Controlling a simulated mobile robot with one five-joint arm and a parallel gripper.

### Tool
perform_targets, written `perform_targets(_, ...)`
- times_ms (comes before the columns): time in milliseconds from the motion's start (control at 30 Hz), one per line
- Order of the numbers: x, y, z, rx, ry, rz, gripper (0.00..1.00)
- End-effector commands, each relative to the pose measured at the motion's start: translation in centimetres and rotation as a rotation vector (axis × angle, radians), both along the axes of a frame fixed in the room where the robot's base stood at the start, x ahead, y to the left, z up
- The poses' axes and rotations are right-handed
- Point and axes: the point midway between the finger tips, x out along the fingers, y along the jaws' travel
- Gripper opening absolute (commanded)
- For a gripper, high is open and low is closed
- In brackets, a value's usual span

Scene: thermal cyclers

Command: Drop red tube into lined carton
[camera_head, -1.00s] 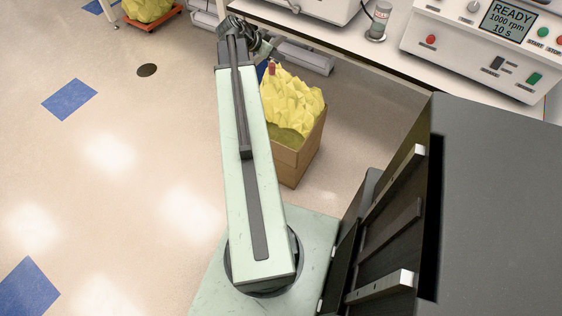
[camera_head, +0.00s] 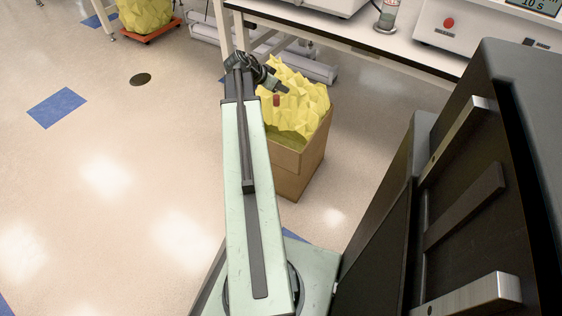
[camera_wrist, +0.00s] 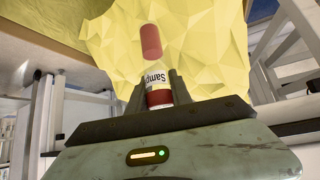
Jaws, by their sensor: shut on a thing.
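The red tube (camera_wrist: 155,80) shows in the wrist view with a red cap, a white label reading "Samp" and a red lower part. My gripper (camera_wrist: 159,86) is shut on the tube, with a dark finger on each side. I cannot tell whether the tube touches the liner.
A white bench (camera_head: 400,45) with machines stands behind the carton at the right. Another yellow-lined container (camera_head: 145,15) sits on an orange base at the far left. The floor at the left is clear.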

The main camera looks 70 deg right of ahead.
Motion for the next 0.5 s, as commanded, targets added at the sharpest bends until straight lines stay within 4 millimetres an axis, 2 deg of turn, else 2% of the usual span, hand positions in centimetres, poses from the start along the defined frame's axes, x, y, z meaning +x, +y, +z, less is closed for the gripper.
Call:
perform_targets(33, 0.0, 0.0, -1.5, 0.0, 0.0, 0.0, 0.0)
perform_targets(133, 0.0, 0.0, -2.4, 0.0, 0.0, 0.0, 0.0)
perform_targets(433, -0.1, 0.0, -2.3, 0.0, 0.0, -0.001, 0.0)
perform_targets(467, -0.1, 0.0, -2.3, 0.0, 0.0, -0.001, 0.34)
perform_targets(500, -0.1, 0.0, -2.3, 0.0, 0.0, -0.001, 0.45)
